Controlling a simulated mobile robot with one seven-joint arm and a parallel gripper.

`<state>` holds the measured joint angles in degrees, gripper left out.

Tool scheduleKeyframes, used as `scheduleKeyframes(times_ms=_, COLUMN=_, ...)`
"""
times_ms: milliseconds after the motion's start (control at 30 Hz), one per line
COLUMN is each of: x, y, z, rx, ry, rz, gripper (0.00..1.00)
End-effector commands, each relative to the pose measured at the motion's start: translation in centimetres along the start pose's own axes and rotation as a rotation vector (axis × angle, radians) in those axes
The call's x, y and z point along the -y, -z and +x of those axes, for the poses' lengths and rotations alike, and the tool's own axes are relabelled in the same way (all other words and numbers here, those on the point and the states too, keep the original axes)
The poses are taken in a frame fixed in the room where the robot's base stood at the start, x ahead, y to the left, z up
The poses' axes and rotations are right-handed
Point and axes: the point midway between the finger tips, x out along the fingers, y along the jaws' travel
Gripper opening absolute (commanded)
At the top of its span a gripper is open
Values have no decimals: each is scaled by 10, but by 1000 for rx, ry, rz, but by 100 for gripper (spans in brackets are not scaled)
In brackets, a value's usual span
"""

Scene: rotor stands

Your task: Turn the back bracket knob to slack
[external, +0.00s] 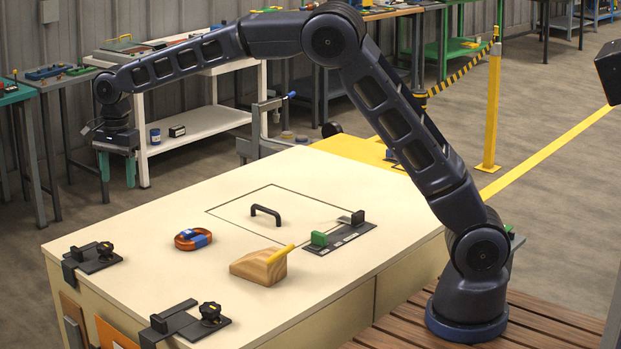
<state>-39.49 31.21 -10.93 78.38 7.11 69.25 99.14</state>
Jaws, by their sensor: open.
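Two dark clamp brackets with black knobs sit on the left end of the pale table. The bracket farther from the camera (84,262) has its knob (105,250) at the far left corner. The nearer bracket (168,322) has its knob (210,312) at the front left. I cannot tell how tight either knob is. My gripper (117,180) points down with its two teal fingers apart and nothing between them. In the picture it is above the table's far left edge, higher than the farther knob and apart from it.
A vise (262,145) stands at the far edge.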

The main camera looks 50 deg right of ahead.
Motion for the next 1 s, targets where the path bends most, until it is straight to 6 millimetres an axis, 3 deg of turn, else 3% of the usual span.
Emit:
scheduleKeyframes(times_ms=100, x=15, y=-30, z=25, rx=-13, ry=-14, rz=47, gripper=59)
scheduleKeyframes(times_ms=300, x=24, y=-54, z=44, rx=-24, ry=-25, rz=95, gripper=59)
scheduleKeyframes(times_ms=567, x=24, y=-56, z=65, rx=-26, ry=-28, rz=103, gripper=59)
scheduleKeyframes(times_ms=1000, x=23, y=-55, z=135, rx=-25, ry=-26, rz=101, gripper=59)
